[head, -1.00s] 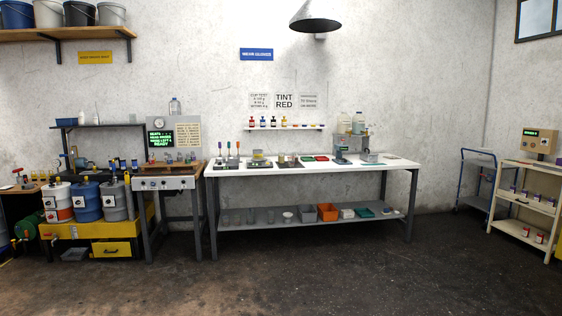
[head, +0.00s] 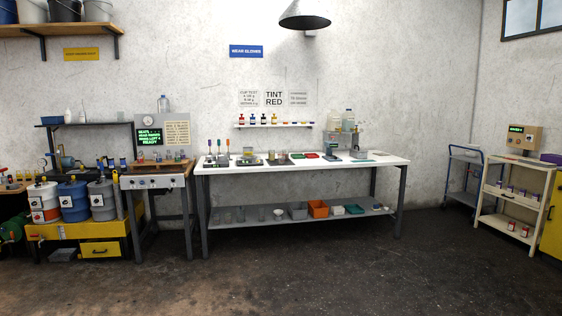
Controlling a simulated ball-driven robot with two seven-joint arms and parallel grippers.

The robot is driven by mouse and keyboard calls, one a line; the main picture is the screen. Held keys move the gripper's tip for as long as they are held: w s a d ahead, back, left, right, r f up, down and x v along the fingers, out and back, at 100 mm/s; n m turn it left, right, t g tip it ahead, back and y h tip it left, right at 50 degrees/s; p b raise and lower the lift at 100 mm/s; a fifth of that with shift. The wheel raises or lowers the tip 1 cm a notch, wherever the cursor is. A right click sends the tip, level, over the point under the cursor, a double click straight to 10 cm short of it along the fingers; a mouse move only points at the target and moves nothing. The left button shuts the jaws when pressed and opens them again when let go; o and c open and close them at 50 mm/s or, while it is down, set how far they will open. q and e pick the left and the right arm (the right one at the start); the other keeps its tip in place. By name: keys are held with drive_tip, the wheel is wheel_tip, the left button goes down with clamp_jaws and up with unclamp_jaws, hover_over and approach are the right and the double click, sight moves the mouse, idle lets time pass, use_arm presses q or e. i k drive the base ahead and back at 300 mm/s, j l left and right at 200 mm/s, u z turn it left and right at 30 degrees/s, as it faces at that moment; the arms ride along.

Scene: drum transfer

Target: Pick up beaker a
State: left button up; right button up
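I cannot tell which vessel is beaker a; no label is readable at this distance. Several small clear or grey vessels (head: 240,215) stand at the left end of the lower shelf (head: 290,218) under the white bench (head: 340,168). A few small containers (head: 283,157) also stand on the bench top near its middle. Neither of my grippers is in view.
A grey bin (head: 298,211), an orange bin (head: 318,209) and a teal tray (head: 354,209) share the lower shelf. Left are a workstation (head: 155,182) and drums on a yellow base (head: 60,232). Right are a blue trolley (head: 463,175) and a cream rack (head: 512,200). The floor before the bench is clear.

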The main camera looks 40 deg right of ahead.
sight(272, 153)
drive_tip(key=i+l+z, duration=0.3)
drive_tip(key=i, duration=0.15)
drive_tip(key=i+z, duration=0.25)
drive_tip(key=i, duration=0.25)
drive_tip(key=i+z, duration=0.25)
drive_tip(key=i, duration=2.25)
